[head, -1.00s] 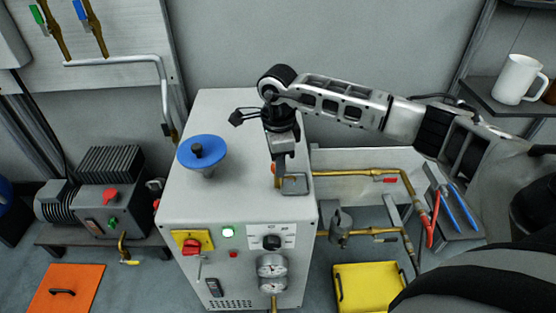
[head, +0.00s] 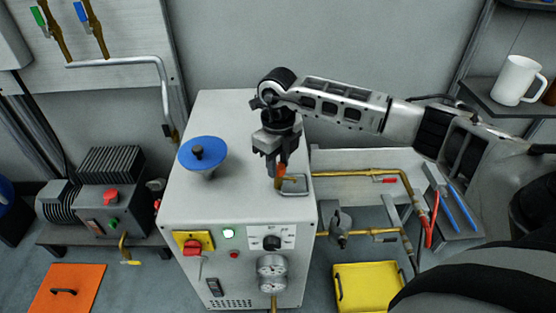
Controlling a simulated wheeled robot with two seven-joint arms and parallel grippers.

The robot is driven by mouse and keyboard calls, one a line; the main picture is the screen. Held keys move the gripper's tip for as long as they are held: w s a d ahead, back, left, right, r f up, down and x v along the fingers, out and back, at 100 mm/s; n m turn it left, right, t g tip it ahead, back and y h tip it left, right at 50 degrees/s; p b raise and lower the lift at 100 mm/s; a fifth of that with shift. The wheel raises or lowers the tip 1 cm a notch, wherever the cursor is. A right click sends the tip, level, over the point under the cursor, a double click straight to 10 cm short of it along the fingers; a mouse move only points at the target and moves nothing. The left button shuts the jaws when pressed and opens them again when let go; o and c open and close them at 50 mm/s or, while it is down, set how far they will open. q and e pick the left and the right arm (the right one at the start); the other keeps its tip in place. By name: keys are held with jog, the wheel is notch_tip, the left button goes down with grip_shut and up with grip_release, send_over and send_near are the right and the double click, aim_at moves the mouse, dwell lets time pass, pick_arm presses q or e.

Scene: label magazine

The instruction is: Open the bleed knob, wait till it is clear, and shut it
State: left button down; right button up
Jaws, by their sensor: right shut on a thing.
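The grey cabinet (head: 235,120) stands in the middle. A small orange knob (head: 281,171) sits on its top near the right edge, partly hidden by my right gripper. I take it to be the bleed knob. My right gripper (head: 277,174) points down from above and is shut on this knob. A small metal tray or cup (head: 295,185) lies right beside the knob. Any fluid in it is too small to tell. My left gripper is not in view.
The front carries a red switch (head: 192,246), a black selector (head: 271,242) and gauges (head: 272,262). Brass pipes (head: 360,173) run at right. A yellow bin (head: 367,287) is on the floor.

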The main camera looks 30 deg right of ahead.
aim_at(278, 166)
jog(key=shift+d+r+m, duration=0.1)
jog(key=shift+m, duration=0.8)
jog(key=o, duration=1)
notch_tip(278, 166, up, 16)
jog(key=shift+f, duration=0.1)
